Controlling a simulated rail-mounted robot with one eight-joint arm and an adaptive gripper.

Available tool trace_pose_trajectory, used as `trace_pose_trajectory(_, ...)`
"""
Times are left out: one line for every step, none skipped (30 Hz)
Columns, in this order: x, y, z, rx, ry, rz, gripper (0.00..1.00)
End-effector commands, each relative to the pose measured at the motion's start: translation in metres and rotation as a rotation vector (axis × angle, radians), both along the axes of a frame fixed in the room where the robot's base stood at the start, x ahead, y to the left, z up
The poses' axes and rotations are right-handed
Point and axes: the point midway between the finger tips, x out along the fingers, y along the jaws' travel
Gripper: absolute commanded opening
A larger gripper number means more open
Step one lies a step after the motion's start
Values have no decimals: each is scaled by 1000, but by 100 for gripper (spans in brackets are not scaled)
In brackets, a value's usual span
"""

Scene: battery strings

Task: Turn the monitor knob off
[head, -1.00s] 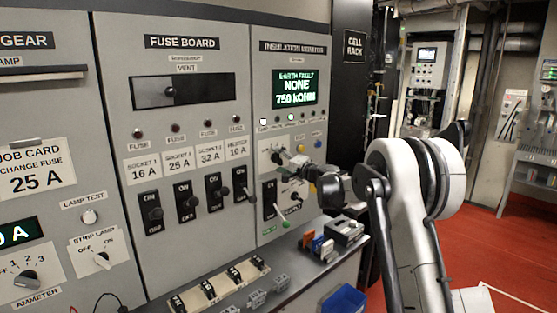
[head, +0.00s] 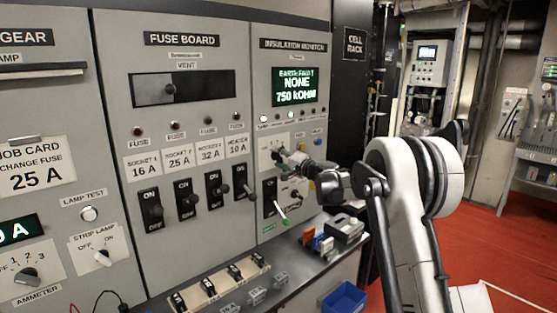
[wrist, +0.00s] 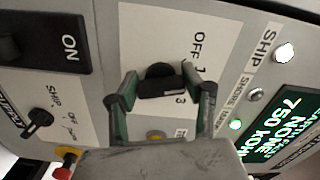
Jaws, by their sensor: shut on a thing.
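The monitor knob (wrist: 158,72) is black and sits on a white plate marked OFF, 1 and 3 in the wrist view. My gripper (wrist: 161,86) is shut on it, one finger on each side. The knob's pointer direction cannot be made out clearly. In the head view my gripper (head: 281,156) reaches in from the right to the insulation monitor panel (head: 262,90) and mostly hides the knob. The monitor's screen (head: 295,86) is lit and reads EARTH FAULT NONE 750 kOHM; it also shows in the wrist view (wrist: 285,125).
Below my gripper are a black ON switch (head: 270,195) and a smaller selector knob (wrist: 38,122). The fuse board (head: 182,105) with several switches lies to the left. A shelf with small parts (head: 330,235) and a blue bin (head: 344,298) stand below.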

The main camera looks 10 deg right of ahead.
Motion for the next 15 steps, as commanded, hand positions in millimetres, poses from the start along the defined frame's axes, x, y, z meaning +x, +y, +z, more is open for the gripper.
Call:
trace_pose_trajectory(0,0,-2,-14,-8,0,17)
trace_pose_trajectory(0,0,-2,-27,-16,0,17)
trace_pose_trajectory(0,0,-2,-44,-26,0,17)
trace_pose_trajectory(0,0,-3,-59,-35,0,17)
trace_pose_trajectory(0,0,-3,-75,-44,0,17)
trace_pose_trajectory(0,0,-3,-98,-58,0,17)
trace_pose_trajectory(0,-1,-3,-117,-69,0,17)
trace_pose_trajectory(0,-1,-4,-135,-80,0,17)
trace_pose_trajectory(0,-1,-4,-159,-94,-1,17)
trace_pose_trajectory(0,-1,-4,-178,-106,-1,17)
trace_pose_trajectory(0,-1,-4,-197,-117,-1,17)
trace_pose_trajectory(0,-1,-4,-221,-131,-1,17)
trace_pose_trajectory(0,-1,-4,-238,-141,-1,17)
trace_pose_trajectory(0,-1,-4,-256,-152,-1,17)
trace_pose_trajectory(0,-1,-4,-279,-165,-1,17)
